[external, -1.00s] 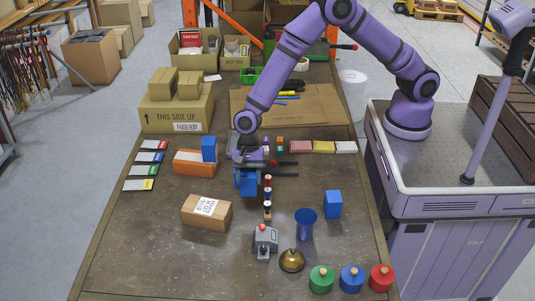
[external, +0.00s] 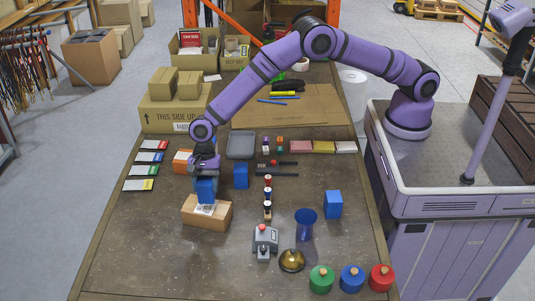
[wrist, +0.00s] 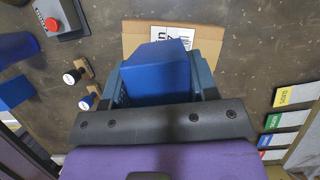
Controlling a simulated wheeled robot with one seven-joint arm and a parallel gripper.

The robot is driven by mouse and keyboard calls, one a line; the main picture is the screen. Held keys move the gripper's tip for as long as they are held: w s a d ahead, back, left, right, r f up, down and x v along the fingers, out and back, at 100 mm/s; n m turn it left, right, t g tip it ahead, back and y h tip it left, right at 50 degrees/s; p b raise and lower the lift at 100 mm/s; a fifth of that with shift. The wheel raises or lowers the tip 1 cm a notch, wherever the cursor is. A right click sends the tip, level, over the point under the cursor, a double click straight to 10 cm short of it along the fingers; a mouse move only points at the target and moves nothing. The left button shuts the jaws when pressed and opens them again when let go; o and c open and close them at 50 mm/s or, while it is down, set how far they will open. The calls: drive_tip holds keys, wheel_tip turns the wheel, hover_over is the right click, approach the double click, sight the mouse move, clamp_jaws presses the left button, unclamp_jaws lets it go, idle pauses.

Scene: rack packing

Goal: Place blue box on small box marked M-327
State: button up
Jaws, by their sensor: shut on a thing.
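My gripper (external: 205,180) is shut on a blue box (external: 205,192), which it holds upright over a small cardboard box (external: 217,218) with a white label. I cannot tell whether the blue box touches the cardboard top; the label is too small to read. In the wrist view, the blue box (wrist: 155,72) sits between the fingers (wrist: 160,88), with the cardboard box (wrist: 205,40) behind and below it.
Another blue box (external: 241,176) stands just right of my gripper, near a grey tray (external: 242,145). An orange bin (external: 182,161) is behind, partly hidden by my arm. Stamps (external: 267,195) and a grey red-button device (external: 265,239) are to the right. The front left table is clear.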

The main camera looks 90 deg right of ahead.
sight(204, 202)
drive_tip(key=shift+w+a, duration=0.1)
drive_tip(key=shift+w, duration=0.25)
drive_tip(key=shift+w+f, duration=0.15)
drive_tip(key=shift+f, duration=0.1)
drive_tip(key=shift+a+f, duration=0.1)
drive_tip(key=shift+f, duration=1.4)
drive_tip(key=shift+f, duration=0.1)
drive_tip(key=o, duration=1)
drive_tip(key=v, duration=1.2)
